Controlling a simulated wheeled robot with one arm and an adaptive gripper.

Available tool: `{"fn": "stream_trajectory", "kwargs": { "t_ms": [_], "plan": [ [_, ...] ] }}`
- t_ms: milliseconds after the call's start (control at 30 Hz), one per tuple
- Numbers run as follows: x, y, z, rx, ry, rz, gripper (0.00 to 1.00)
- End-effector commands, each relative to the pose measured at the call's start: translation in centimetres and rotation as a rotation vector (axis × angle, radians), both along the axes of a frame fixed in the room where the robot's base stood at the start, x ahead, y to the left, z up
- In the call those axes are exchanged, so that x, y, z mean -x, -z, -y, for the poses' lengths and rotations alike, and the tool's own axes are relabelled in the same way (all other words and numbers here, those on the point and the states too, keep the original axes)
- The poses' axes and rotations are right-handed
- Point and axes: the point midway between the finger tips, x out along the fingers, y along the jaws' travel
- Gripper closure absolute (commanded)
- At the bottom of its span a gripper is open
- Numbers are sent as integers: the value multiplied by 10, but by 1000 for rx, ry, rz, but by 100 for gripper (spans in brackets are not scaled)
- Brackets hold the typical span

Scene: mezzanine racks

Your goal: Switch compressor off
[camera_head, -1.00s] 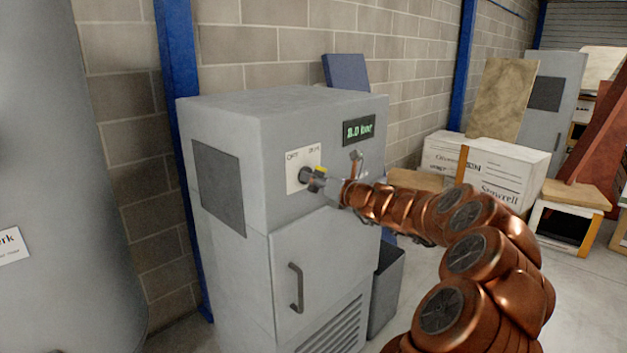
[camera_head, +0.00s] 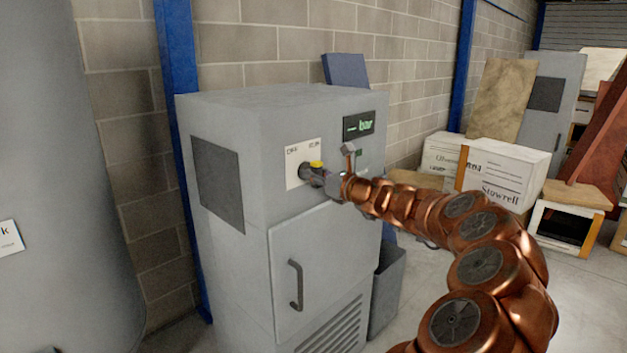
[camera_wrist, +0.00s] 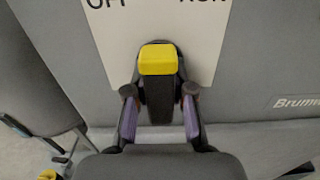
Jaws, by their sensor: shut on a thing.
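The compressor is a grey cabinet (camera_head: 235,270) against the block wall. Its white switch plate (camera_head: 292,178) reads OFF at left and RUN at right. A dark rotary knob with a yellow tip (camera_wrist: 158,62) sits on the plate. In the wrist view the yellow tip points up, between the two words. My gripper (camera_head: 324,178) is shut on the knob, one purple-padded finger on each side in the wrist view (camera_wrist: 160,105). The display (camera_head: 358,126) shows a dash and "bar" in green. My gripper partly hides the plate's lower right in the head view.
A handled door (camera_head: 312,270) and a vent are below the switch. A large grey tank (camera_head: 60,180) stands at left. A grey bin (camera_head: 386,290) stands beside the cabinet. White boxes (camera_head: 505,170) stand at right. Open floor lies at the lower right.

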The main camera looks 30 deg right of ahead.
Motion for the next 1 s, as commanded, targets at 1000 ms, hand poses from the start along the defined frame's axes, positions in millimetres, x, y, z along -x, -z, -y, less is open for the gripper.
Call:
{"fn": "stream_trajectory", "kwargs": {
  "t_ms": [1000],
  "plan": [
    [-1,3,-1,860,-3,201,100]
  ]
}}
